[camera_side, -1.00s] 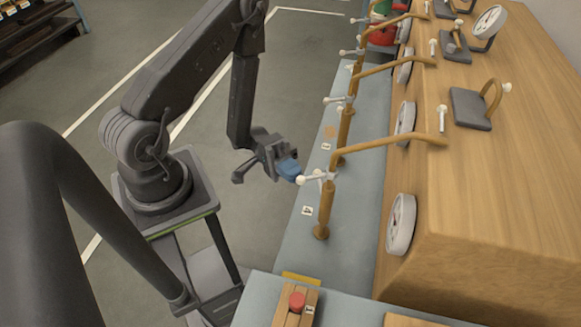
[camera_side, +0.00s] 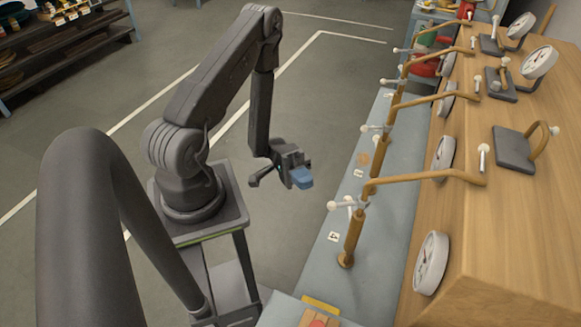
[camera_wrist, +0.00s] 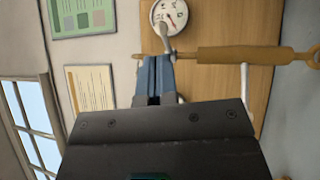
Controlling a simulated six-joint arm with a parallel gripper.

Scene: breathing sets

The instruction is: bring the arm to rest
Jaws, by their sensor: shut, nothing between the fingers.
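My gripper (camera_side: 301,178) is shut and empty, its blue fingers pointing right toward the bench. In the side view it hangs in the air left of the nearest brass pipe (camera_side: 352,236), apart from the white-tipped valve handle (camera_side: 346,204). In the wrist view the blue fingers (camera_wrist: 155,78) show in the lower middle. A brass pipe (camera_wrist: 235,54) and a grey valve part (camera_wrist: 167,46) lie beyond the fingertips. A round white gauge (camera_wrist: 170,15) is above them.
The grey-blue bench (camera_side: 325,258) runs along the right, with several brass pipes and handles. A wooden housing (camera_side: 530,215) with gauges (camera_side: 431,262) stands behind it. A red button (camera_side: 317,323) is at the bottom edge. Open floor (camera_side: 345,75) lies behind my arm.

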